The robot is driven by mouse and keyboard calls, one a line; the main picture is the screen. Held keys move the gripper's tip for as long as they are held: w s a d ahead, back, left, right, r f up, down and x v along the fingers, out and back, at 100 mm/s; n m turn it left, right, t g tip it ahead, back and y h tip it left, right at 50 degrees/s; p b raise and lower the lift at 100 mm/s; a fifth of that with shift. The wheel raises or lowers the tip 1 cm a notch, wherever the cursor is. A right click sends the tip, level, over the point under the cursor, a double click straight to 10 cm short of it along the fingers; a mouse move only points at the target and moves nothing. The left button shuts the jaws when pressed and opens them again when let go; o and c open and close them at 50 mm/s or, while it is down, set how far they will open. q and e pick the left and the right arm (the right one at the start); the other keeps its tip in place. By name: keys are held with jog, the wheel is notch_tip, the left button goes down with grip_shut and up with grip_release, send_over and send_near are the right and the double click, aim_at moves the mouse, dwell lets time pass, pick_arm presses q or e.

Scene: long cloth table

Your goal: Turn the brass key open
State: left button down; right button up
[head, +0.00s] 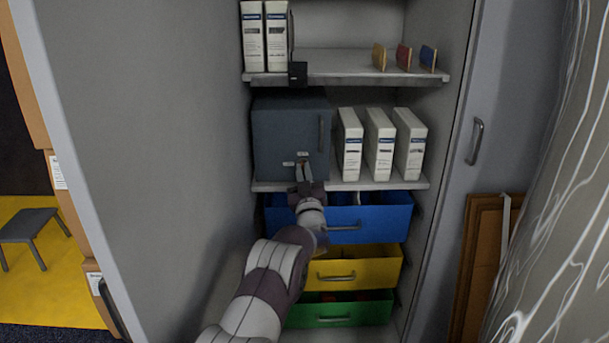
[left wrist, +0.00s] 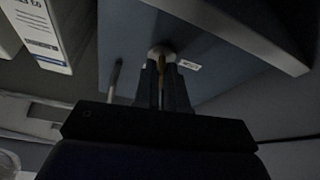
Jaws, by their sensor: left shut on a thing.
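A dark blue-grey box like a small safe (head: 288,125) stands on the middle shelf of the open cabinet, with a vertical handle at its front right. My left gripper (head: 303,168) is at the lower part of its front. In the left wrist view, my left gripper (left wrist: 163,85) is shut on the brass key (left wrist: 162,72), which sits at a round pale lock (left wrist: 161,52) on the box front. The fingers hide part of the key, and its turn angle is hard to tell. My right gripper is not in view.
White binders (head: 379,144) stand right of the box on the same shelf (head: 400,183). Below are a blue drawer (head: 375,222), a yellow drawer (head: 380,270) and a green drawer (head: 365,312). The open cabinet door (head: 150,150) stands left of my arm.

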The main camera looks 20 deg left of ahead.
pick_arm(q)
jog(key=shift+a+m+t+h, duration=0.1)
jog(key=shift+m+t+h, duration=0.6)
jog(key=shift+m, duration=1.1)
jog(key=shift+m+h, duration=0.3)
jog(key=shift+h, duration=0.1)
jog(key=shift+y, duration=0.3)
jog(key=c, duration=1.3)
grip_release()
jog(key=p+v, duration=0.2)
jog(key=v, duration=1)
jog(key=shift+s, duration=0.4)
